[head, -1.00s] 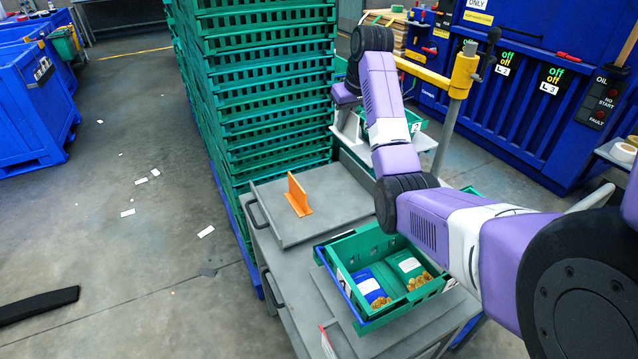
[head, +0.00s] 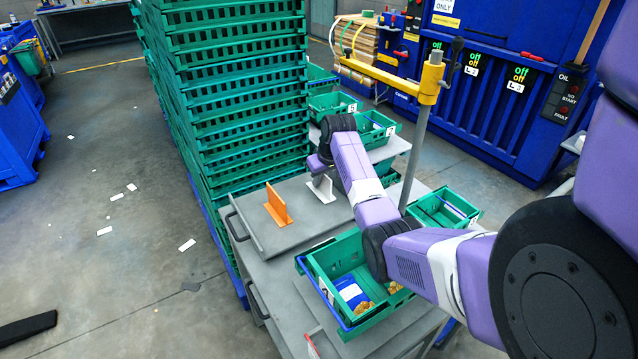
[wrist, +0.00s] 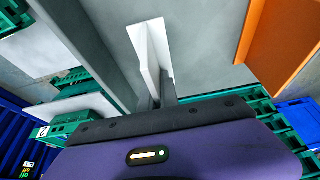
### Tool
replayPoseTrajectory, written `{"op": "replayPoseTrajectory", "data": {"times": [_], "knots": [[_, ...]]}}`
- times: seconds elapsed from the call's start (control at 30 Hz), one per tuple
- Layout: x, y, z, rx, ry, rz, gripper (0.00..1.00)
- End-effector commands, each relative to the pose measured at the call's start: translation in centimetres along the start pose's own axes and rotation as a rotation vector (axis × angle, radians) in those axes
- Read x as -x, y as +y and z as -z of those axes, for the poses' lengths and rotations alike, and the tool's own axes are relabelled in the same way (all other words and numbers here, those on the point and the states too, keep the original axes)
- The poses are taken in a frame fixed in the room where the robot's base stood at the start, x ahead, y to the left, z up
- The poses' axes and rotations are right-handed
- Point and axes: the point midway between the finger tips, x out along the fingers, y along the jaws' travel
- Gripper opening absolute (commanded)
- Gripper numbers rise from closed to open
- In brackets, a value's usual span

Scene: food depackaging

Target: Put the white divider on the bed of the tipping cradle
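The white divider (head: 322,188) is an upright plate with a flat foot, at the right of the grey bed (head: 300,232) in the head view. It also shows in the wrist view (wrist: 152,45). My gripper (head: 319,166) is over it, and in the wrist view its fingers (wrist: 156,95) close on both sides of the plate. The divider's foot is at or just above the bed surface; I cannot tell if it touches. An orange divider (head: 277,207) stands on the same bed, to the left and apart; it also shows in the wrist view (wrist: 282,40).
A green crate (head: 342,247) with a blue packet (head: 350,292) stands in front of the bed, under my arm. A tall stack of green crates (head: 235,100) rises behind left. Another green crate (head: 441,208) and a yellow-topped post (head: 430,85) are at right.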

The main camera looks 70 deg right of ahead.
Motion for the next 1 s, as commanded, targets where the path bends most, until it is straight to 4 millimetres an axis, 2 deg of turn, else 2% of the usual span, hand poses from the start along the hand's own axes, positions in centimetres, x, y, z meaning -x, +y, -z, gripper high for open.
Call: {"op": "replayPoseTrajectory", "data": {"times": [0.13, 0.53, 0.6, 0.67, 1.0], "knots": [[-1.2, 0.0, -0.6, -0.001, 0.0, 0.0, 0.0], [-1.6, 0.0, -0.7, 0.0, 0.0, 0.0, 0.0], [-1.5, 0.0, -0.6, 0.0, 0.0, 0.0, 0.19], [-1.5, 0.0, -0.7, 0.0, 0.0, 0.0, 0.27], [-1.3, 0.0, -0.5, 0.0, 0.001, -0.001, 0.27]]}}
